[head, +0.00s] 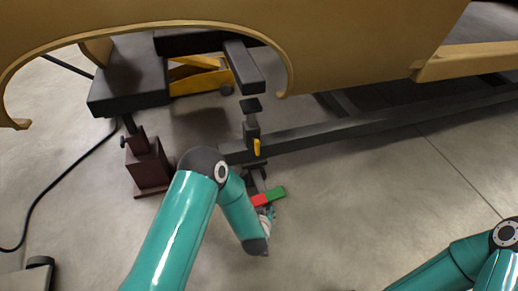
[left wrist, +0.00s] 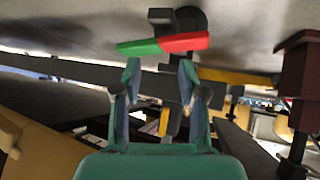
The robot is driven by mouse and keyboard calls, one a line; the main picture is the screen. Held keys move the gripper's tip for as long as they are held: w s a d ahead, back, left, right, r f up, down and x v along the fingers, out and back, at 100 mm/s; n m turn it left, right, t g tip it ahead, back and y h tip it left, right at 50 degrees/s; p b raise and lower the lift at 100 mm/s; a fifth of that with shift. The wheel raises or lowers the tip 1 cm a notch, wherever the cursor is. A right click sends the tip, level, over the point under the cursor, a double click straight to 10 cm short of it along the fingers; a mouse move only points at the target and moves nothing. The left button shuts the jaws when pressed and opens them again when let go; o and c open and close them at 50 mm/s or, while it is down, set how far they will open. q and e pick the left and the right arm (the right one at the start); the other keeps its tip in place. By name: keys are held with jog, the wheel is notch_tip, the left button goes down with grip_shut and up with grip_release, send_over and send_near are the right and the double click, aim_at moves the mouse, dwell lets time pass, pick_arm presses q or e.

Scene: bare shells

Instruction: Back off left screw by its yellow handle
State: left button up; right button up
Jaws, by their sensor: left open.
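A small yellow handle (head: 257,147) hangs on the dark upright screw post (head: 251,128) under the body shell. In the left wrist view, which looks upside down, a yellow piece (left wrist: 164,122) that looks like this handle shows between the fingers and beyond them. My left gripper (head: 267,213) is low in front of the post, nearer the floor than the handle and apart from it. In the left wrist view its fingers (left wrist: 158,72) stand apart with nothing held between them. My right arm enters at the lower right; its gripper is out of frame.
A red and green bar (head: 268,197) lies at the post's foot, close to my left gripper. A dark rail (head: 330,132) runs right. A dark red stand (head: 148,168) and a yellow jack (head: 203,80) are left of the post. The ochre shell (head: 350,40) overhangs.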

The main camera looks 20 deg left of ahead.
pick_arm(q)
jog(key=w+r+n+t+y, duration=0.1)
jog(key=w+r+t+y, duration=0.3)
jog(key=w+r, duration=0.15)
jog(key=n+t+y, duration=0.1)
jog(key=n+y, duration=0.1)
jog(key=y, duration=0.3)
send_near(259, 150)
jog(key=b+x, duration=0.6)
jog(key=x, duration=0.3)
jog(key=shift+w+a+f, duration=0.1)
jog(key=shift+w+a, duration=0.15)
jog(key=shift+a, duration=0.1)
jog(key=shift+w+a+b, duration=0.35)
jog(key=shift+w+b, duration=0.05)
jog(key=shift+w, duration=0.15)
jog(key=shift+c, duration=0.4)
grip_shut()
jog(key=shift+d, duration=0.15)
